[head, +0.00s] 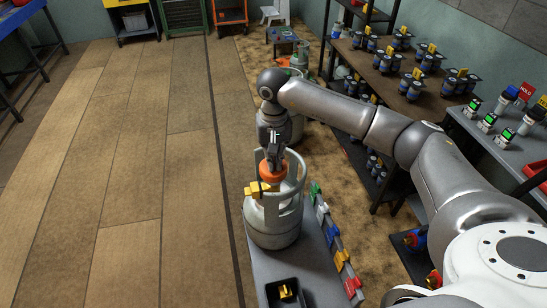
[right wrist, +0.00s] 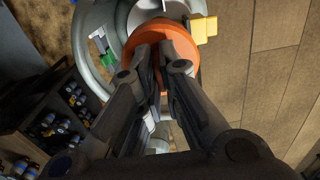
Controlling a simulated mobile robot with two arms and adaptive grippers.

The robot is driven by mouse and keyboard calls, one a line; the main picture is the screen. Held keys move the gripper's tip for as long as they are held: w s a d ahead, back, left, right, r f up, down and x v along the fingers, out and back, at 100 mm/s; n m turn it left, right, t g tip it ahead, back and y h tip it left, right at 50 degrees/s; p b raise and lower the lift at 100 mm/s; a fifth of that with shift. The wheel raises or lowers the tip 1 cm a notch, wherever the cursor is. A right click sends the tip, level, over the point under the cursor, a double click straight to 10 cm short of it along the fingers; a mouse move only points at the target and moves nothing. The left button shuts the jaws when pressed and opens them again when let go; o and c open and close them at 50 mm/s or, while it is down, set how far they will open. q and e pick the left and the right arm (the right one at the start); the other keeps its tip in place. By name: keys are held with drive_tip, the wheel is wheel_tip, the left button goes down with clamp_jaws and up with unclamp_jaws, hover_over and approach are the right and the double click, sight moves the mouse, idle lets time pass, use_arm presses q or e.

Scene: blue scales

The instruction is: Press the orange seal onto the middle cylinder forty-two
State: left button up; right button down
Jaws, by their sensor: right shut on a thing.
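A grey gas cylinder (head: 270,225) with a raised collar stands upright on a grey bench, nearest to me. An orange seal (head: 272,173) is at the top of this cylinder, within its collar, beside a yellow valve part (head: 256,189). My right gripper (head: 272,158) points down from above and is shut on the seal. In the right wrist view the fingers of the gripper (right wrist: 160,55) meet over the orange seal (right wrist: 178,42), and the yellow part (right wrist: 204,28) is beside it. I cannot tell whether the seal is fully seated. No number is readable. My left gripper is out of view.
Another cylinder (head: 294,126) stands behind, partly hidden by my arm. Coloured tags (head: 340,258) line the bench's right edge. A black tray (head: 286,292) with a yellow piece lies in front. Shelves (head: 400,85) with small dark units are at right. The wooden floor at left is clear.

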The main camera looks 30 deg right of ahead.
drive_tip(key=shift+b, duration=0.85)
idle(1.2)
drive_tip(key=shift+f+b, duration=1.6)
drive_tip(key=shift+f, duration=0.1)
drive_tip(key=c, duration=1.5)
unclamp_jaws()
drive_tip(key=shift+c, duration=0.2)
drive_tip(key=shift+r, duration=0.1)
wheel_tip(320, 180, up, 12)
